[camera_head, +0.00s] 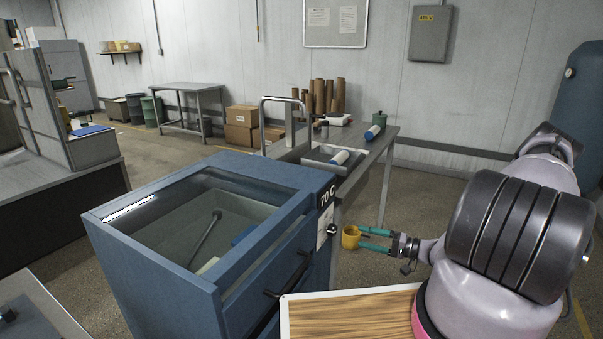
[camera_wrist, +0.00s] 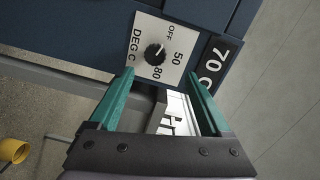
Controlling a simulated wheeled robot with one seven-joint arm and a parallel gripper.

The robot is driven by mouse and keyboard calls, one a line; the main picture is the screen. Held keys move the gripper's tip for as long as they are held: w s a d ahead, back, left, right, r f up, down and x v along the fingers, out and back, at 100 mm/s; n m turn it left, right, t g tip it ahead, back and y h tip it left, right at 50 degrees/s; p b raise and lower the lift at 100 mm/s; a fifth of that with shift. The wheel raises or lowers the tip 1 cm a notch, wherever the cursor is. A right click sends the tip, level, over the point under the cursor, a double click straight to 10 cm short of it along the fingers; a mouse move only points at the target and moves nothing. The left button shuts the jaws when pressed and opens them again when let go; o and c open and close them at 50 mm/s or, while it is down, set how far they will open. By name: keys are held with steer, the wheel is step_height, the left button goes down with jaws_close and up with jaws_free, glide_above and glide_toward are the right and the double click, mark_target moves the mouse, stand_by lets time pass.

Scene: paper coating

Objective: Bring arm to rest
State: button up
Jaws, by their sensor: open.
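My gripper (camera_head: 362,237) is open, with two green fingers apart and nothing between them. In the wrist view my gripper (camera_wrist: 161,76) faces a blue cabinet (camera_head: 150,262) with a glass top. A black "70 C" label (camera_wrist: 217,60) is beside the plate. The fingers look apart from the knob. The exact knob setting is hard to tell.
A yellow cup-like thing (camera_head: 350,237) shows beyond the fingertips, well off to the side in the wrist view. A wooden-topped board (camera_head: 350,312) lies below my arm. A grey table (camera_head: 366,160) with tubes and a tray stands behind the cabinet. Floor right of the table is clear.

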steer(key=s+a+r+n+g+h, duration=0.15)
steer(key=r+g+h, duration=0.25)
steer(key=r, duration=1)
steer(key=s+r+n+g+h, duration=0.25)
steer(key=r+g, duration=0.25)
steer(key=r, duration=1)
steer(key=s+a+r+m+t+h, duration=0.1)
steer(key=s+r+m+t+h, duration=0.3)
steer(key=s+r, duration=1.3)
step_height(320, 180, up, 4)
steer(key=t+h, duration=0.2)
steer(key=t, duration=0.1)
steer(key=shift+a, duration=0.4)
